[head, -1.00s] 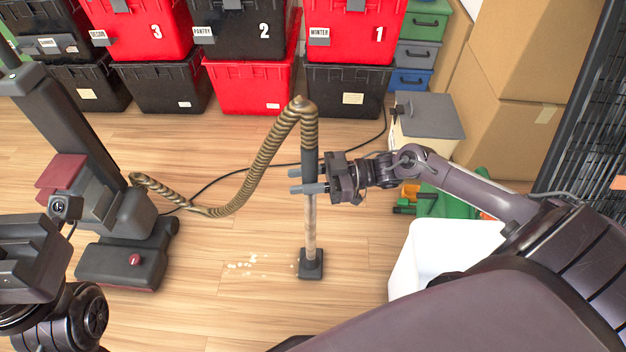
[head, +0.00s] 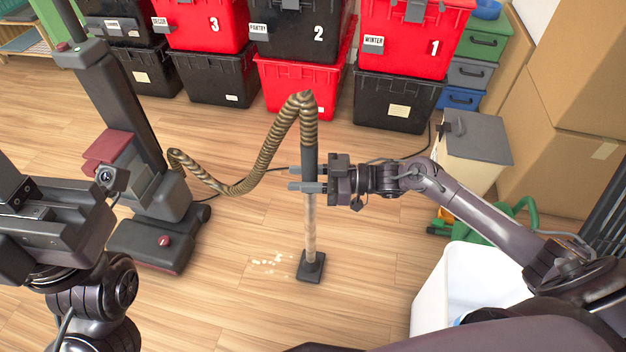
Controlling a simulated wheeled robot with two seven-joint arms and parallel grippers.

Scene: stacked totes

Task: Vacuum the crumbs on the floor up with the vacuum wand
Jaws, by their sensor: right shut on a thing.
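The vacuum wand (head: 309,225) stands nearly upright, its dark floor head (head: 311,267) on the wood floor. A ribbed brown hose (head: 240,187) runs from its top to the upright vacuum body (head: 150,240) at the left. My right gripper (head: 308,179) is shut on the dark upper part of the wand. The pale crumbs (head: 270,260) lie on the floor just left of the floor head, with a small gap between. My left gripper (head: 40,215) is at the left edge, partly cut off; its fingers are not clear.
Stacked red and black totes (head: 305,80) line the back. A grey-lidded bin (head: 470,145), cardboard boxes (head: 560,130) and a white container (head: 455,290) are at the right. A black cord (head: 390,158) crosses the floor behind the wand. Floor around the crumbs is clear.

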